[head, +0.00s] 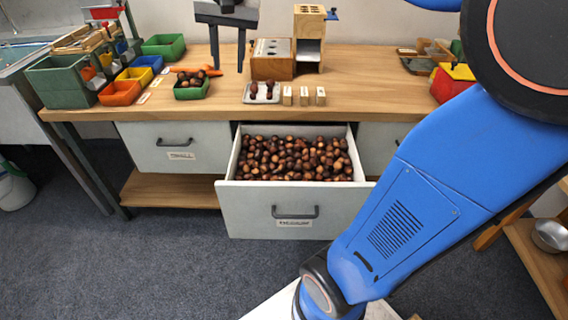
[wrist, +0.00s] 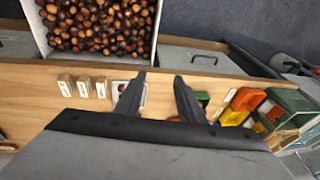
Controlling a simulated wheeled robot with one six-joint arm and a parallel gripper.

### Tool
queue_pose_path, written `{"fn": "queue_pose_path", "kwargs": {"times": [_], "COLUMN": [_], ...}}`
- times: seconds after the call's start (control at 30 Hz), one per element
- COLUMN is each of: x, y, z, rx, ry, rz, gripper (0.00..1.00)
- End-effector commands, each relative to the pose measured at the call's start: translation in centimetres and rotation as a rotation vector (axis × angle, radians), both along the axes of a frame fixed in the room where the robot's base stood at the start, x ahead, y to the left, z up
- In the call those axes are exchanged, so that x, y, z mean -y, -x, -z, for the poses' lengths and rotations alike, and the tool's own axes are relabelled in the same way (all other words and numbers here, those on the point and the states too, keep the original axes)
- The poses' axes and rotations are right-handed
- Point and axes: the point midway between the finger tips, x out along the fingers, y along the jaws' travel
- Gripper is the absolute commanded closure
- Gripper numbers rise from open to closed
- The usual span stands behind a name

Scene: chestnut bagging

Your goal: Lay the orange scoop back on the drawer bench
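The orange scoop (head: 212,72) is at the back left of the wooden drawer bench (head: 345,80), by a small green bin of chestnuts (head: 191,93). Its right end shows beside my gripper's left finger; chestnuts hide part of it. I cannot tell whether it rests on the wood or on the bin. My gripper (head: 227,68) points down over the bench just right of the scoop, its fingers wide apart with nothing visible between them. In the wrist view my gripper (wrist: 158,82) is also open, and its right finger mostly hides the scoop and bin.
An open drawer full of chestnuts (head: 230,193) juts out from the bench front. A metal tray with a few chestnuts (head: 249,99), small labelled blocks (head: 304,96) and a wooden box (head: 272,68) stand right of my gripper. Coloured bins (head: 120,93) crowd the left end.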

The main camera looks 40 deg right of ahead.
Motion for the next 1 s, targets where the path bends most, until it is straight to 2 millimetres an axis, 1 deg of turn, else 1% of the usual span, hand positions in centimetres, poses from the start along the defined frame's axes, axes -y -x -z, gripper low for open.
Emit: {"fn": "queue_pose_path", "kwargs": {"times": [0.03,0.17,0.2,0.37,0.5,0.6,0.7,0.8,0.9,1.0], "x": [0.0,-0.1,-0.1,-0.1,-0.2,-0.2,-0.2,-0.2,-0.2,-0.2], "y": [2.0,6.3,7.6,12.8,17.0,19.6,21.5,22.8,23.4,23.5], "z": [0.7,3.0,3.8,7.4,11.0,13.5,15.6,17.1,17.8,18.0], "rx": [0.008,0.035,0.042,0.071,0.096,0.112,0.125,0.132,0.137,0.138], "ry": [0.01,0.041,0.05,0.092,0.131,0.158,0.181,0.196,0.205,0.207], "rz": [-0.035,-0.139,-0.171,-0.298,-0.406,-0.475,-0.531,-0.569,-0.588,-0.594], "gripper": [0.65,0.65,0.65,0.65,0.65,0.65,0.65,0.65,0.65,0.65]}}
